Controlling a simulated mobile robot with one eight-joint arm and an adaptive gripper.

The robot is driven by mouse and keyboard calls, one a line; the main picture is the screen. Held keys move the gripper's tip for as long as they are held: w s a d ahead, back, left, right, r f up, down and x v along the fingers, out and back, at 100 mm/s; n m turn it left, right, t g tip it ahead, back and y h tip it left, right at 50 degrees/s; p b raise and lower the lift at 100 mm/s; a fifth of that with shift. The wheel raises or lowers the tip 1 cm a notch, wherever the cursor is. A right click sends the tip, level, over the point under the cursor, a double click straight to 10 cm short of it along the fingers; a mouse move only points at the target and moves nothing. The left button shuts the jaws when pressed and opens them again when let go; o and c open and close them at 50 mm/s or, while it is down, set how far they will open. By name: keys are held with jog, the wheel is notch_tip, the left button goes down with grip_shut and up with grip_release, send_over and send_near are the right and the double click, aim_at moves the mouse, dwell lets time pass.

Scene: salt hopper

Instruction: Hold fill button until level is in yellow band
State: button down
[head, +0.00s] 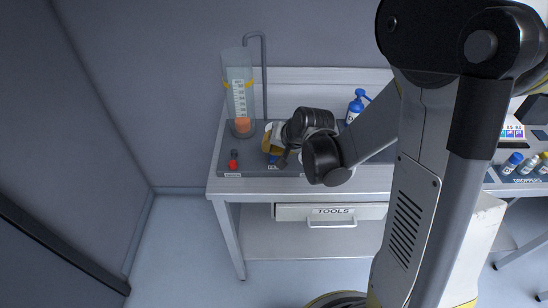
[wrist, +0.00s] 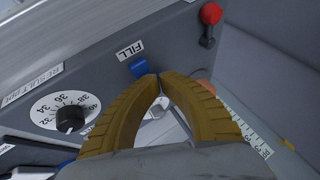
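The blue fill button (wrist: 139,67) sits on the grey panel under its FILL label (wrist: 130,50) in the wrist view. My gripper (wrist: 154,80) has its two yellow fingers arched together, tips meeting, with nothing between them. The tips are right at the button's edge; I cannot tell whether they touch or press it. In the head view my gripper (head: 270,145) is low over the panel and hides most of the button. The clear level column (head: 233,65) stands behind it, with orange (head: 241,125) in its lower part. Yellow marks (head: 252,83) flank the column higher up, above the orange.
A red-knobbed lever (wrist: 211,14) is beside the button; it also shows in the head view (head: 233,164). A numbered dial (wrist: 70,118) is on the panel's other side. A blue bottle (head: 355,108) stands behind my arm. A TOOLS drawer (head: 331,212) is under the bench.

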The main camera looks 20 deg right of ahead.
jog(key=shift+f, duration=0.1)
dwell(0.5)
jog(key=shift+f+b, duration=0.35)
jog(key=shift+b, duration=0.15)
jog(key=shift+f+b, duration=0.5)
dwell(6.4)
